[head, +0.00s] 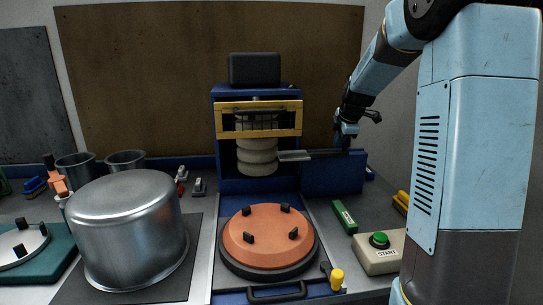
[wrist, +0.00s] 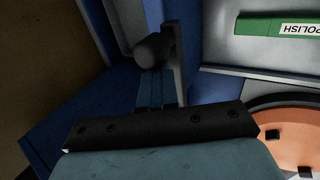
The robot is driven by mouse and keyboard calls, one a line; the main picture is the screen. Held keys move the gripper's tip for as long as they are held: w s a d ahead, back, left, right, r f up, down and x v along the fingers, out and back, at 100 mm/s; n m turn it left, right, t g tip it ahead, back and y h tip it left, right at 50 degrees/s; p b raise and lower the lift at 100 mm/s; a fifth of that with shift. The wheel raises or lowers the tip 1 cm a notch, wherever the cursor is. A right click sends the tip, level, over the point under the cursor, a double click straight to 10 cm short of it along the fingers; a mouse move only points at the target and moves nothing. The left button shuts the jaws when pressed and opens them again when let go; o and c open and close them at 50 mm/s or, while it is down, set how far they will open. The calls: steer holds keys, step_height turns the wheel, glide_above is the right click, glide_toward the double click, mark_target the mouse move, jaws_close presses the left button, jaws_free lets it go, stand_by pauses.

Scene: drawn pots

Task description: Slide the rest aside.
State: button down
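The rest looks to be the flat grey bar (head: 296,155) at the blue machine. Its left end reaches the pale ribbed stack under the yellow frame, and its darker right part runs along the top of a blue block. My gripper (head: 346,140) is above the right part of this bar, pointing down. I cannot tell whether they touch. In the wrist view a dark round knob (wrist: 152,48) stands beside a dark upright post. The fingertips are not clear in either view, so I cannot tell whether they are open or shut.
A large metal pot (head: 125,225) stands at front left. An orange disc (head: 266,240) with black knobs lies before the machine. The green polish box (head: 344,216) and START button box (head: 379,250) are at right. The blue block (head: 332,176) is under my gripper.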

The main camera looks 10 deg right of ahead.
steer(key=d, duration=1)
stand_by(1.6)
steer(key=shift+a, duration=0.25)
steer(key=shift+r, duration=0.1)
steer(key=v, duration=0.8)
stand_by(0.7)
steer(key=s+a+r+m, duration=0.2)
steer(key=s+a+m, duration=0.2)
steer(key=s+a, duration=0.4)
steer(key=s+a+f+m, duration=0.1)
steer(key=s+a+m, duration=0.3)
steer(key=s, duration=0.5)
steer(key=s+a+f+m, duration=0.2)
steer(key=s+a+m, duration=0.2)
steer(key=s, duration=0.5)
steer(key=s+a+f+m, duration=0.2)
steer(key=s+a+m, duration=0.2)
steer(key=s, duration=0.5)
steer(key=shift+a+f+m, duration=0.15)
steer(key=shift+a+m, duration=0.15)
steer(key=shift+m, duration=0.7)
